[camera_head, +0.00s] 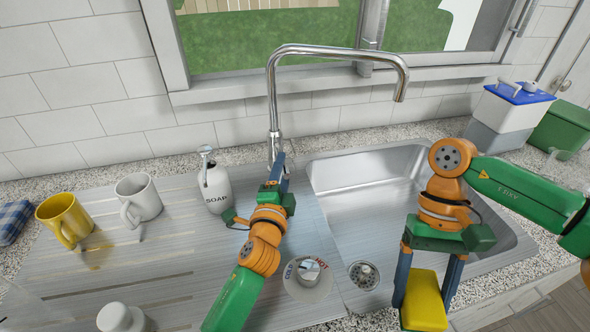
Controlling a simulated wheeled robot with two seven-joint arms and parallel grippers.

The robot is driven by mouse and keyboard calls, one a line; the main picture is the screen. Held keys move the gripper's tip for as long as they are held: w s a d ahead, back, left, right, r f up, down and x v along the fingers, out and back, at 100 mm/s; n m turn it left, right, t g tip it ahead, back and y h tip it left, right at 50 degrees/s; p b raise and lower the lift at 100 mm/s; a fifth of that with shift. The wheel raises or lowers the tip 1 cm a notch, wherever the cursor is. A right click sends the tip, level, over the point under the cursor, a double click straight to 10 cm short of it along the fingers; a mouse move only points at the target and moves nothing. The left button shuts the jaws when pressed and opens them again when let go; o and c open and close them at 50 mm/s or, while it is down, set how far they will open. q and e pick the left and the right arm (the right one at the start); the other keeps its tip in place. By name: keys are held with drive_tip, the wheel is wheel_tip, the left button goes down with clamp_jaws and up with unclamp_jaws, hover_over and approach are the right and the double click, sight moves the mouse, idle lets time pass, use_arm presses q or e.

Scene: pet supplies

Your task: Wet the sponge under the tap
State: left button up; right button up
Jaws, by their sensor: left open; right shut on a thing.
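The chrome tap (272,100) rises behind the sink, and its spout end hangs over the basin at the back right. No water shows below it. My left gripper (279,168) is open at the foot of the tap; whether it touches the tap I cannot tell. My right gripper (426,290) is shut on the yellow sponge (424,304) near the front of the sink, well below and in front of the spout. A round control marked COLD and HOT (308,271) sits on the steel top, right of my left forearm.
The steel sink basin (355,180) looks empty, with a drain (363,274) nearby. A white soap bottle (215,188), a white mug (142,195) and a yellow mug (62,217) stand left. A blue-lidded container (508,112) and green box (562,128) stand back right.

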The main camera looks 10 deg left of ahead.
use_arm(q)
drive_tip(key=shift+w, duration=0.8)
drive_tip(key=shift+r, duration=0.1)
clamp_jaws()
idle(0.8)
